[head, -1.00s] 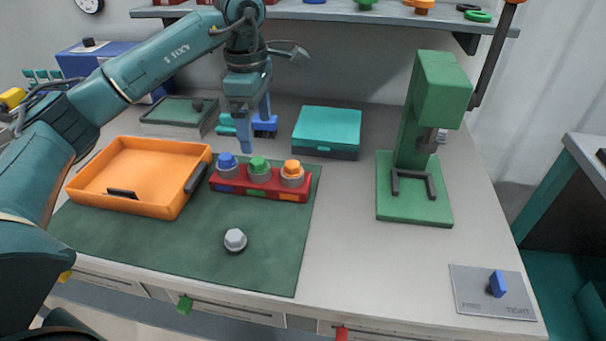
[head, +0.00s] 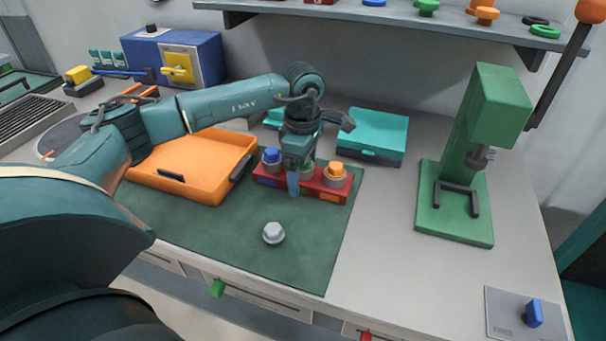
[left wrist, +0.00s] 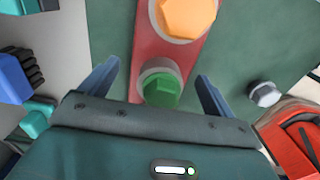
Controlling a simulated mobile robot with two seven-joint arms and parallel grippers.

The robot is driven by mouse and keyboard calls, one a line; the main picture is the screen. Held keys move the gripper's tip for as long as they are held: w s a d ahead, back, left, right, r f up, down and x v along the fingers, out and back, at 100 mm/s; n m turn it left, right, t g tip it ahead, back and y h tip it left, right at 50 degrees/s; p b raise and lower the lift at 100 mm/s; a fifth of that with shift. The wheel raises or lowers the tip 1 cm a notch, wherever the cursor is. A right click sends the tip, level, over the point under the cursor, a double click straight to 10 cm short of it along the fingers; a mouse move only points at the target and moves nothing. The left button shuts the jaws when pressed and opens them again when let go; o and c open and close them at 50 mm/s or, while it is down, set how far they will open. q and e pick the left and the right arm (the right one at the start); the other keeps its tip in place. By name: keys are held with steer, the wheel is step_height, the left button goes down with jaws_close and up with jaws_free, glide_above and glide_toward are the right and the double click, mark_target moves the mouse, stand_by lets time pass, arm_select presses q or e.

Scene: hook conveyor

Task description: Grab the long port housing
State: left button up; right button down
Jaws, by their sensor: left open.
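The long red port housing (head: 329,184) lies on the green mat and carries three grey-collared ports. Their caps are blue (head: 271,155), green (head: 306,166) and orange (head: 337,168), from left to right. In the head view my left gripper (head: 293,186) points down over the middle of the housing and partly hides the green cap. In the left wrist view the left gripper (left wrist: 156,88) is open, its blue fingers on either side of the red housing (left wrist: 169,50) around the green cap (left wrist: 160,90). Contact is unclear. My right gripper is out of view.
A grey hexagonal piece (head: 273,233) stands on the mat (head: 290,265) in front of the housing. An orange tray (head: 190,185) is at left, a teal box (head: 372,132) behind, and a green press (head: 455,200) at right. The table between mat and press is clear.

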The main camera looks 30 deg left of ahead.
arm_select(q)
steer(key=shift+f, duration=0.35)
steer(key=shift+c, duration=0.3)
jaws_close()
steer(key=shift+w+r, duration=0.15)
steer(key=shift+r, duration=0.05)
stand_by(0.4)
